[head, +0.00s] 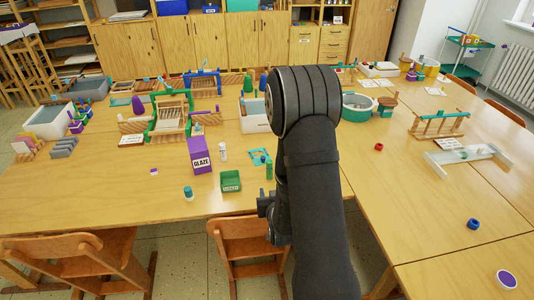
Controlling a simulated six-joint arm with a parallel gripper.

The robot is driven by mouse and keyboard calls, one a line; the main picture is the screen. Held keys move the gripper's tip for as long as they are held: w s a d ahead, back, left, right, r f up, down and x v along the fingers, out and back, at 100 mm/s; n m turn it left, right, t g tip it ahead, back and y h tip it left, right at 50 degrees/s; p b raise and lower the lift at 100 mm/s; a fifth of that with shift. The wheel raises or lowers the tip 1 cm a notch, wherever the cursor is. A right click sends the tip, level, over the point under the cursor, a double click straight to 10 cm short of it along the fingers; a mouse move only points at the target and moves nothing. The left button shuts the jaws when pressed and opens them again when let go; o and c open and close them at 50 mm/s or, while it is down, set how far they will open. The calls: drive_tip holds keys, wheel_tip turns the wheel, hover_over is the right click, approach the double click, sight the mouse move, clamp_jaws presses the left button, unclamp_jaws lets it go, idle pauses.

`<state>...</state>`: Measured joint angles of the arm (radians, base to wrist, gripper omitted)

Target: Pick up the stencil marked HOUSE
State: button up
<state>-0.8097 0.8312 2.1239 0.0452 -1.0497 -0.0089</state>
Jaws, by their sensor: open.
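A flat teal piece with cut-outs (259,156), which looks like a stencil, lies on the table left of my arm. No HOUSE marking is readable on it, and part of its right side is behind a green bottle (268,169). My gripper (264,203) shows only as a small dark part at the left edge of my arm, near the table's front edge. It is open, with nothing seen in it, and lies below and apart from the teal piece. My arm hides the table behind it.
A purple GLAZE box (199,154), a white bottle (223,152), a green box (230,181) and a teal-capped jar (188,193) stand near the teal piece. A wooden loom (171,118) stands behind. Chairs (238,240) line the front edge.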

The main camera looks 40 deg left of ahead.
wheel_tip(320, 180, up, 13)
drive_tip(key=n+g+h, duration=0.4)
drive_tip(key=g+h, duration=0.1)
drive_tip(key=g, duration=0.4)
hover_over(263, 158)
drive_tip(key=d, duration=0.3)
drive_tip(key=f, duration=1.5)
drive_tip(key=shift+s+d+f, duration=0.15)
drive_tip(key=shift+s, duration=0.05)
drive_tip(key=shift+x, duration=3.15)
clamp_jaws()
